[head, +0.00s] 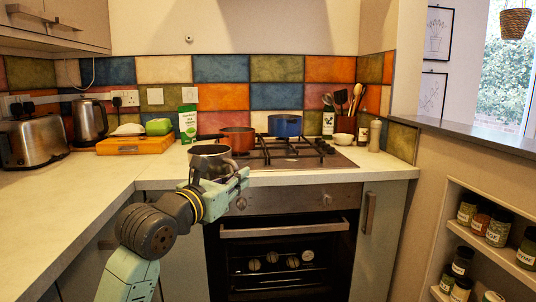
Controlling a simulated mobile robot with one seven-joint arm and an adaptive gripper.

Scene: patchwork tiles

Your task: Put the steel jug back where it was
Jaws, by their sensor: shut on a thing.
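The steel jug (209,151) is grey metal with a round open rim. It shows at the front edge of the worktop, left of the hob, and looks upright. My gripper (226,176) is shut on it from the front. My gripper and wrist hide the jug's lower part, so I cannot tell whether its base touches the worktop or is held above it.
The gas hob (290,155) carries an orange pot (238,139) and a blue pot (285,126). The left worktop (60,195) is clear at the front.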

